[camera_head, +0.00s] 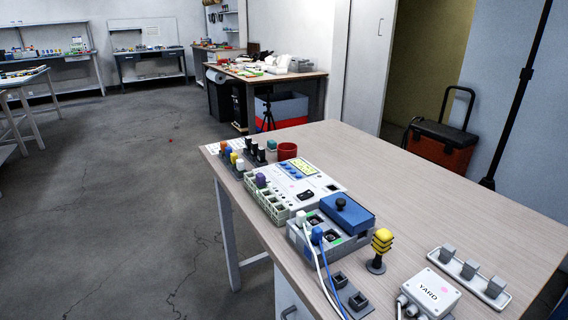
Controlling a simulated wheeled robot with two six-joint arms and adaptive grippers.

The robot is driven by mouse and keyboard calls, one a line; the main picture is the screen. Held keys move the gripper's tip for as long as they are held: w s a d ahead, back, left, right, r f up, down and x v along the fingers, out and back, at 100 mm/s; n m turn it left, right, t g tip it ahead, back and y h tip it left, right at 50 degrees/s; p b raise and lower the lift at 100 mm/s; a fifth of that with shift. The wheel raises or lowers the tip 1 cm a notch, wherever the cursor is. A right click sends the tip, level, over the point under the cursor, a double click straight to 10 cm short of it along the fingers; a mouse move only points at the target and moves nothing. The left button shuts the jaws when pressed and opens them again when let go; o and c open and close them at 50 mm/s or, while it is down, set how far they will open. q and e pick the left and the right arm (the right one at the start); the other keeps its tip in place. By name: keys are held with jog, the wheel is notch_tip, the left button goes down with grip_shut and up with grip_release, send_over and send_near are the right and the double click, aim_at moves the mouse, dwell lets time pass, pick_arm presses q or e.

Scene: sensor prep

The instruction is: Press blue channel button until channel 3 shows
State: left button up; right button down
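A white control unit (283,196) lies on the table. It has a yellow-green display (303,170), and the writing on it is too small to read, so I cannot tell which channel shows. A row of small blue buttons (289,170) sits beside the display. A black switch or socket and a small pink mark also show on the unit's top. Neither of my grippers is in view, and nothing covers the unit.
Beside the unit stands a grey box with a blue lid (347,213) and white and blue cables. A yellow stack lamp (381,246), a white YARD box (430,291) and a tray of grey blocks (468,272) stand nearer. The table's right side is clear.

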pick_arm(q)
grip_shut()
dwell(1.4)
